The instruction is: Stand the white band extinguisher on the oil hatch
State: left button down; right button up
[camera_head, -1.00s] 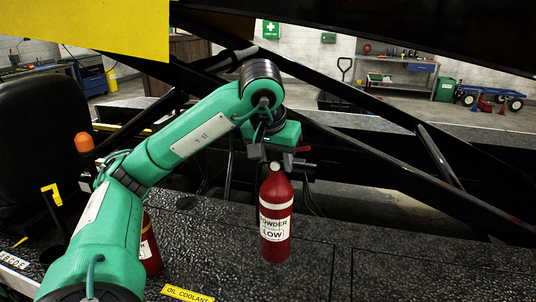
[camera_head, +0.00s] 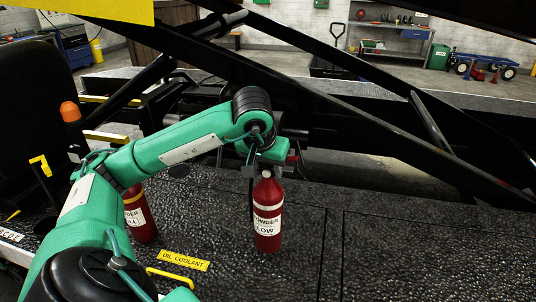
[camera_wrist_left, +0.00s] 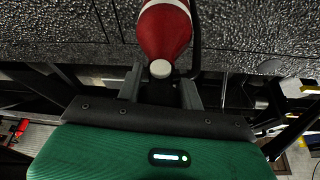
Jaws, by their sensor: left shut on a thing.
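The white band extinguisher (camera_head: 267,229) is red with a white band near its shoulder and a white label. It hangs upright from my left gripper (camera_head: 265,171), which is shut on its top. In the left wrist view the two fingers (camera_wrist_left: 160,90) flank the neck of the extinguisher (camera_wrist_left: 165,35). Its base appears at or just above the black textured deck; I cannot tell whether it touches. A yellow OIL COOLANT label (camera_head: 184,260) lies on the deck to its lower left. Thin seams outline deck panels around it. My right gripper is not in view.
A second red extinguisher (camera_head: 139,220) with a yellow band stands at left, partly behind my left arm. A yellow handle (camera_head: 170,279) is near the label. Black beams (camera_head: 340,110) cross behind. The deck to the right (camera_head: 420,255) is clear.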

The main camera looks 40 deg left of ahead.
pick_arm(q)
jog(key=shift+f, duration=2.15)
jog(key=c, duration=0.9)
grip_release()
jog(key=shift+d, duration=0.1)
jog(key=shift+s+r, duration=0.1)
jog(key=shift+r, duration=0.15)
jog(key=v, duration=1.1)
jog(key=shift+r, duration=0.25)
